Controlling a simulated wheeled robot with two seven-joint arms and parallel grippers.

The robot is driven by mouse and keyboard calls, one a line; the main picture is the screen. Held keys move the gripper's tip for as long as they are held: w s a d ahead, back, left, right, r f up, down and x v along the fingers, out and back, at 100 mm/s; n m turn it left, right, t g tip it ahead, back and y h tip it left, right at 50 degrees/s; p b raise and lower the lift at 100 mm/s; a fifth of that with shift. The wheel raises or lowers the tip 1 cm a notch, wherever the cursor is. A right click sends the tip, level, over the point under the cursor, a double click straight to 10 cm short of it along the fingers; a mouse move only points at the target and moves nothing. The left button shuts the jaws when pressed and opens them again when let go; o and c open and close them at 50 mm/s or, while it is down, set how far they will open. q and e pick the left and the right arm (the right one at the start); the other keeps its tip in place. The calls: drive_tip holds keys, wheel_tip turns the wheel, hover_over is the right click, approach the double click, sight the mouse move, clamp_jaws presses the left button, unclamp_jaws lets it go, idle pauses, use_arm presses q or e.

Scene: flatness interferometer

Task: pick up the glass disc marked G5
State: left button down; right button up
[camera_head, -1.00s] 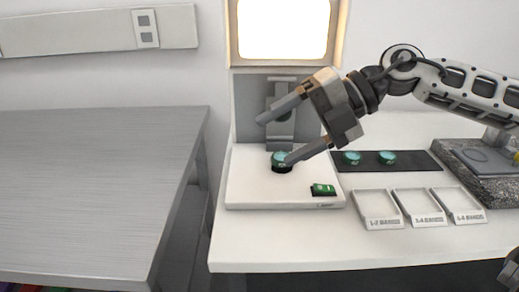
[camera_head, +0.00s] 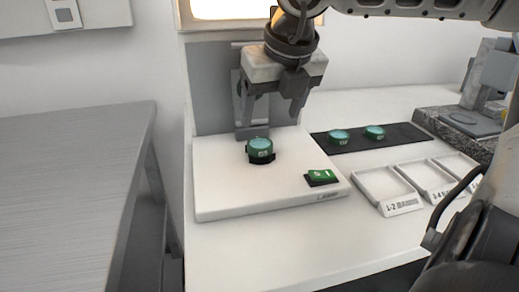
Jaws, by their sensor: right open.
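A green glass disc (camera_head: 260,145) sits in a black holder on the white instrument base. Its front mark is small; it may read G5, but I cannot be sure. Two similar green discs, one at the left (camera_head: 339,136) and one at the right (camera_head: 374,131), lie on a black mat; their marks are too small to read surely. My right gripper (camera_head: 271,122) points down, open and empty, its fingers above and behind the disc in the holder as seen here. The fingers seem apart from the disc. My left gripper is not in view.
The white base (camera_head: 225,190) carries a green switch (camera_head: 321,176) at its front right. Labelled trays (camera_head: 385,188) stand on the white table to the right of it. A granite block with a stand (camera_head: 465,122) is at the far right. A grey bench (camera_head: 70,190) is at the left.

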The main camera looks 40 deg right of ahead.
sight(261, 144)
drive_tip(key=x, duration=0.7)
drive_tip(key=shift+a+f, duration=0.35)
drive_tip(key=shift+c, duration=0.2)
drive_tip(key=c, duration=1)
